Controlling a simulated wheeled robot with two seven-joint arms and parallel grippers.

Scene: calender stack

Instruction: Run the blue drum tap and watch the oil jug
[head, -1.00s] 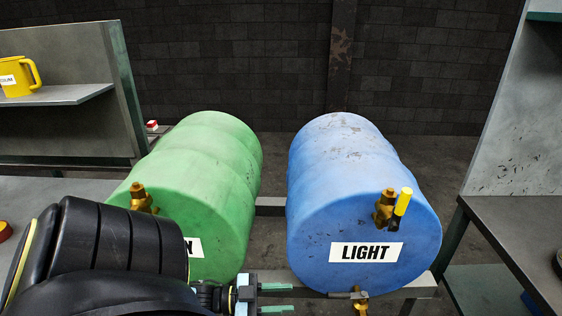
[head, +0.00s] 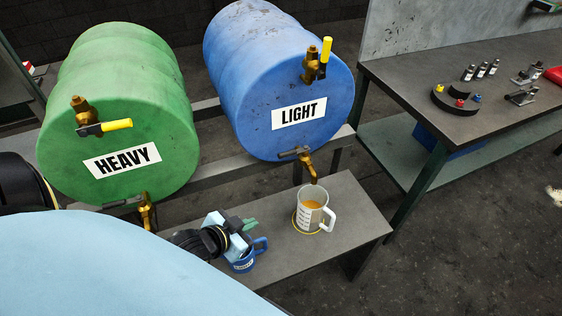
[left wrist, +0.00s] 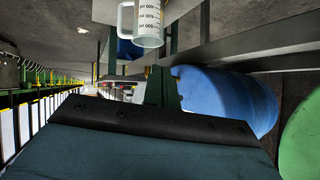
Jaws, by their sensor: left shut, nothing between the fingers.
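The blue drum (head: 262,95), labelled LIGHT, lies on its side on a rack. Its brass lower tap (head: 309,168) has a dark lever (head: 292,153) lying crosswise; its upper valve has an upright yellow handle (head: 325,52). The clear oil jug (head: 310,210) stands under the spout on a yellow ring, with amber oil in it. I cannot make out a stream. The jug also shows in the left wrist view (left wrist: 150,28). My left gripper (head: 251,224) is shut and empty, left of the jug and apart from it. My right gripper is out of view.
A green drum (head: 120,120), labelled HEAVY, lies to the left. A blue mug (head: 244,262) stands on the low bench (head: 350,232) below my left gripper. A worktable (head: 455,115) with small parts is at the right. The bench's right end is clear.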

